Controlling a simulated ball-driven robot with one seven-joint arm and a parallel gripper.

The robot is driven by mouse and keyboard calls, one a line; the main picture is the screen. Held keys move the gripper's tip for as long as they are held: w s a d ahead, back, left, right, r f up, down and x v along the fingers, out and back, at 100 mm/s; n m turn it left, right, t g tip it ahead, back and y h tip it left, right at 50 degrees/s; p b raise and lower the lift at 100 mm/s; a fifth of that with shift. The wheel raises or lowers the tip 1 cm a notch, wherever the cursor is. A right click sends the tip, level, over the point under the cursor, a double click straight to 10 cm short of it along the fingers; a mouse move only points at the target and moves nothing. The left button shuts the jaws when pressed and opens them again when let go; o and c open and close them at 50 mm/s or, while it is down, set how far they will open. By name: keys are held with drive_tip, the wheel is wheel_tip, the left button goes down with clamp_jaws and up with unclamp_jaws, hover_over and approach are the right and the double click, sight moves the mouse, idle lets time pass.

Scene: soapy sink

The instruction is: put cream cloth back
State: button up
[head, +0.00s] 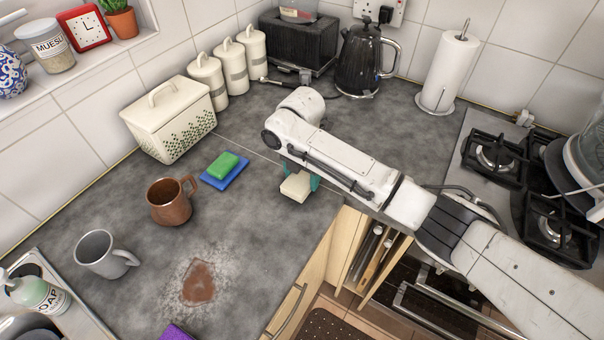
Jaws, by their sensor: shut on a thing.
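The cream cloth (295,187) is a small, pale, folded block. My gripper (301,178) has teal fingers and is shut on it, with one finger on either side. The cloth is above the grey worktop near its front edge, at the inner corner. I cannot tell whether its underside touches the worktop. My white arm reaches in from the right and hides part of the gripper from above.
A brown mug (169,204), grey mug (103,255) and brown spill (198,284) are nearer. A purple thing (177,333) shows at the bottom. A kettle (363,62) stands behind.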

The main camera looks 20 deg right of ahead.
sight(302, 177)
drive_tip(key=o, duration=1.1)
drive_tip(key=shift+f, duration=0.1)
wheel_tip(302, 177, up, 12)
drive_tip(key=b, duration=0.1)
drive_tip(key=shift+r+b, duration=0.2)
drive_tip(key=shift+b, duration=0.2)
